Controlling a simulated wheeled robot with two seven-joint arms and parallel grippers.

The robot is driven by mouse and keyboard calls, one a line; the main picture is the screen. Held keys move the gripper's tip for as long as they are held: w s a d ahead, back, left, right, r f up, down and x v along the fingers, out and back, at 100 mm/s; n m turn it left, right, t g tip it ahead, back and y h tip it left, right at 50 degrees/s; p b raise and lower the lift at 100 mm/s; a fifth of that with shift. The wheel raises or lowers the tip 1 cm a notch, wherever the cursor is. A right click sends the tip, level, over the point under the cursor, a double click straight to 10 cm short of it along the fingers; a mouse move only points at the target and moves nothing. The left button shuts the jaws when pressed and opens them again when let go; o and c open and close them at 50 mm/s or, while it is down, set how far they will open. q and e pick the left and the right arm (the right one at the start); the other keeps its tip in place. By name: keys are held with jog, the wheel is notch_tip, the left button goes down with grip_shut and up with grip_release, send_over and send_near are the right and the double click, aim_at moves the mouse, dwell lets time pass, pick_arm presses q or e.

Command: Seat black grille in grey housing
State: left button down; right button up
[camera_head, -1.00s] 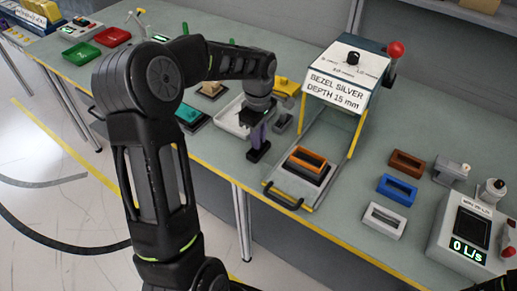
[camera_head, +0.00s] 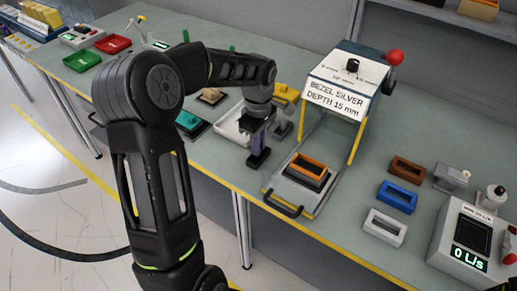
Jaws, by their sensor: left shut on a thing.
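My left gripper (camera_head: 259,147) points down above the bench's front part, left of the press sled, and is shut on a small black piece, apparently the black grille (camera_head: 258,160). The piece seems clear of the bench, though the gap is hard to judge. An orange frame (camera_head: 308,163) sits on a dark block (camera_head: 304,180) on the sled. A small grey block (camera_head: 282,129) stands just right of my gripper, behind it. I cannot tell which of these is the grey housing. My right gripper is out of view.
The press (camera_head: 345,76) with a red knob (camera_head: 394,57) stands over the sled, which has a black handle (camera_head: 282,204). Brown (camera_head: 406,170), blue (camera_head: 397,196) and white (camera_head: 385,227) frames lie right. A white tray (camera_head: 232,128) lies behind my gripper.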

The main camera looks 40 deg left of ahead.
pick_arm(q)
notch_tip(320, 180, up, 10)
jog(key=b, duration=0.1)
jog(key=shift+s+f, duration=0.1)
jog(key=shift+f, duration=0.05)
dwell(0.7)
